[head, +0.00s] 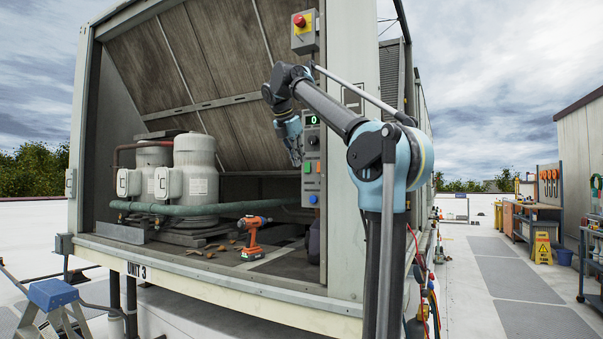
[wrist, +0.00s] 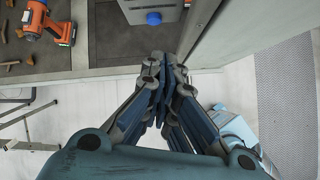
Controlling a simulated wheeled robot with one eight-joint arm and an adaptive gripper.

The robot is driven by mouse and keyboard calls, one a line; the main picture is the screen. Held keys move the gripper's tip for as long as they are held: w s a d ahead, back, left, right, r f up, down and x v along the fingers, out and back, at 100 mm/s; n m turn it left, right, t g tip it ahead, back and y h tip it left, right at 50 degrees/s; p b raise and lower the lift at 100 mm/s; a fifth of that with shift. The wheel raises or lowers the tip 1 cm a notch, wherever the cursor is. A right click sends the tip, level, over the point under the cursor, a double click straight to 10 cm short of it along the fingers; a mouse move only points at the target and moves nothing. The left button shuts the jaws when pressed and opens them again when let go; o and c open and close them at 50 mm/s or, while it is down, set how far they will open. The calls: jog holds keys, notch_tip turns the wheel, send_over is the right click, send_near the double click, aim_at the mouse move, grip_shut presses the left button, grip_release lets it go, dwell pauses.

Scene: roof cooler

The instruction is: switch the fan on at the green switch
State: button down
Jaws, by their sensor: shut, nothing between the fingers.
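My gripper (head: 296,162) points down, shut and empty, in front of the panel's left side. In the wrist view my gripper (wrist: 166,62) has its fingers together, below a blue knob (wrist: 154,18) at the panel's lower end. The green switch is not visible there.
Compressors (head: 195,165) fill the unit's left. Open roof lies right.

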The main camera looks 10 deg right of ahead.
aim_at(307, 168)
notch_tip(307, 168, up, 5)
jog(key=w+a+n, duration=0.2)
jog(key=a+n, duration=0.1)
jog(key=shift+w+n+t, duration=0.2)
jog(key=shift+n+t, duration=0.1)
jog(key=shift+t, duration=0.1)
jog(key=shift+d, duration=0.1)
jog(key=w+d+r+x, duration=0.1)
jog(key=w+x, duration=0.1)
jog(key=x, duration=1)
jog(key=shift+d, duration=0.3)
jog(key=shift+w+r, duration=0.15)
